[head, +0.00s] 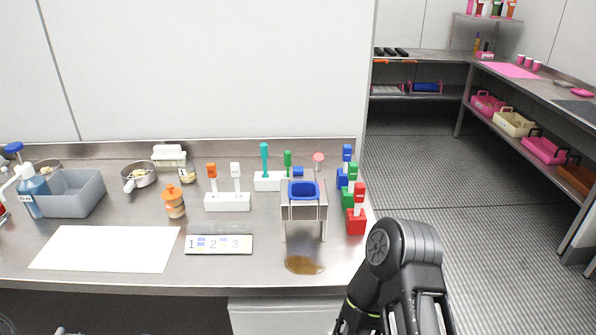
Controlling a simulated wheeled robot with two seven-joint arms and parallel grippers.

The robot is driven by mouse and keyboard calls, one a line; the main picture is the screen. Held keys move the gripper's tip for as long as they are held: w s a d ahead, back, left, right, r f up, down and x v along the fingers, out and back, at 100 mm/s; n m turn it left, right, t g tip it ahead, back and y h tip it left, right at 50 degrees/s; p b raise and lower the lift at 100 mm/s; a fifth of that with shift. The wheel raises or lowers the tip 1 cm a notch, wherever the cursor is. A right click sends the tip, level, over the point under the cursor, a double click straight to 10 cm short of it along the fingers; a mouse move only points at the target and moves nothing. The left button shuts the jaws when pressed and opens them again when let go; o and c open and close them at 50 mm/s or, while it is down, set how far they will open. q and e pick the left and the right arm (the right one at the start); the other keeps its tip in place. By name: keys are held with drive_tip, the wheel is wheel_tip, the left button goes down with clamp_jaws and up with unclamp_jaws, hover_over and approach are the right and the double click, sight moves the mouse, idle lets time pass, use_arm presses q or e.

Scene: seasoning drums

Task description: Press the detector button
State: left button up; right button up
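No part is plainly labelled as a detector button. A flat panel (218,244) with the marks 1, 2 and 3 lies on the steel counter near its front. Behind it to the right stands a small metal stand (304,212) with a blue oval ring or bowl (303,190) on top. I cannot tell which of these is the button. A black arm of mine enters at the bottom right, in front of the counter's right end. Neither gripper's fingertips show.
A brown puddle (304,265) lies in front of the stand. Red (356,222), green and blue blocks line the counter's right end. White holders (227,202), an orange bottle (175,203), a grey bin (73,194) and a white sheet (106,249) are to the left. Open floor lies right.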

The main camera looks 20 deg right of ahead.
clamp_jaws()
idle(1.4)
